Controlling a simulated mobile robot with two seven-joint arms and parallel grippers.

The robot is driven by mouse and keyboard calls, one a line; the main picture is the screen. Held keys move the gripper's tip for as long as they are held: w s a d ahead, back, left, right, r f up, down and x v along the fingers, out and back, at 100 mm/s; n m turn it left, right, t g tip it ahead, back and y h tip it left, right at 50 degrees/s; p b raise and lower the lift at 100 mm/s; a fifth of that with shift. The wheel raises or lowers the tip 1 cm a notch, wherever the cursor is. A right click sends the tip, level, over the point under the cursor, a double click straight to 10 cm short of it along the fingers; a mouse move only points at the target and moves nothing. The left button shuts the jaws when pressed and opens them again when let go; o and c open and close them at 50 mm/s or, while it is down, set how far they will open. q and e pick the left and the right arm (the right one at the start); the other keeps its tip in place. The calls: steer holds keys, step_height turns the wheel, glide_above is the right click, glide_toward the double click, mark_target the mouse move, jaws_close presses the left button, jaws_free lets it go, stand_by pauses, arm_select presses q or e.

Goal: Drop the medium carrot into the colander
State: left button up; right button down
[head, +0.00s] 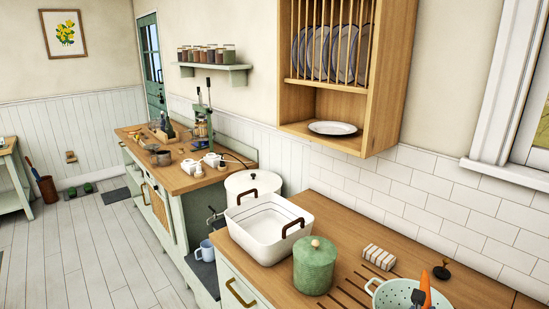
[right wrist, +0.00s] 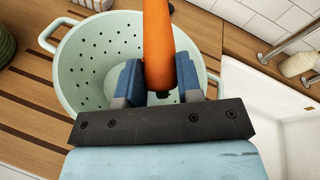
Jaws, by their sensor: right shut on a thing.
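The pale green colander (head: 391,291) stands on the wooden counter at the bottom right of the head view. It fills much of the right wrist view (right wrist: 92,72), with its holed inside facing up. The orange carrot (right wrist: 158,45) is held between the blue fingers of my right gripper (right wrist: 160,82), which is shut on it. The carrot also shows in the head view (head: 425,285), upright at the colander. My left gripper is not in view.
A green lidded jar (head: 314,267) and a white rectangular tub (head: 264,236) with brown handles stand left of the colander. A striped block (head: 379,257) and a small black object (head: 441,272) lie behind it. A white sink (right wrist: 275,110) is at the right in the wrist view.

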steer(key=c, duration=0.7)
jaws_free()
steer(key=b+v, duration=0.1)
steer(key=v, duration=1.2)
steer(key=shift+s+a, duration=0.2)
steer(key=shift+s, duration=0.15)
steer(key=shift+r, duration=0.1)
steer(key=s+a+f+m+y, duration=0.2)
steer(key=s+f+m+y, duration=0.2)
steer(key=m, duration=0.6)
steer(key=s+a+f+m+g+y, duration=0.1)
steer(key=s+f+m+y, duration=0.3)
steer(key=f+m, duration=0.5)
steer(key=s+a+f+m+y+p, duration=0.1)
steer(key=s+a+f+m+y, duration=0.3)
steer(key=f+m, duration=0.3)
steer(key=m, duration=0.5)
steer(key=shift+g, duration=0.3)
